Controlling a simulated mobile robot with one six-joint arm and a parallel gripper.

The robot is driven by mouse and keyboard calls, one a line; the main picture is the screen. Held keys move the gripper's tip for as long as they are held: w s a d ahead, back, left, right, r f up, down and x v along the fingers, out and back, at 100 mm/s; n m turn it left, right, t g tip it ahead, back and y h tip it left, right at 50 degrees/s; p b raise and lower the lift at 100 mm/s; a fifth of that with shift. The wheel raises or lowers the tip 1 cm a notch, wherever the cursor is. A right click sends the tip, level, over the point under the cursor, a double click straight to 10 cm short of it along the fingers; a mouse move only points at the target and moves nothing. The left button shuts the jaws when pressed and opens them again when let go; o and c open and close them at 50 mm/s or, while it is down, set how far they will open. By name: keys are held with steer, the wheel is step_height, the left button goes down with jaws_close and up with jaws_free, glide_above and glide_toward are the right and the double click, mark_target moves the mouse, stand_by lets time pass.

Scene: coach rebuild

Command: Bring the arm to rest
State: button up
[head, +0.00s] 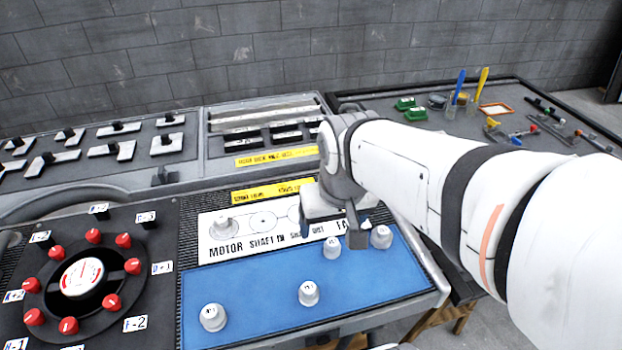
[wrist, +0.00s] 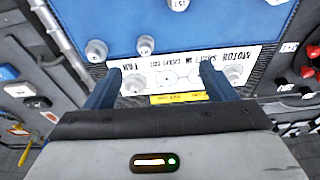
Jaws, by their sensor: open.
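My gripper (head: 336,232) hangs over the white labelled panel (head: 215,251) at the back of the blue mat (head: 255,292). In the wrist view my gripper (wrist: 158,90) has its two fingers wide apart with nothing held between them. The panel shows between and beyond the fingers. My white arm reaches in from the right side of the head view. Part of the panel is hidden behind my gripper.
Several pale knobs, such as one on the mat (head: 309,293), stand close around my gripper. A black dial panel with red knobs (head: 133,266) is at left. A dark table with tools (head: 520,128) is at back right. A grey block wall (head: 250,45) closes the back.

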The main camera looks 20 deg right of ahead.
steer(key=shift+s+d+f, duration=0.1)
steer(key=shift+s+f, duration=0.05)
steer(key=shift+s, duration=0.35)
steer(key=shift+s+f, duration=0.15)
steer(key=shift+s, duration=0.35)
stand_by(0.6)
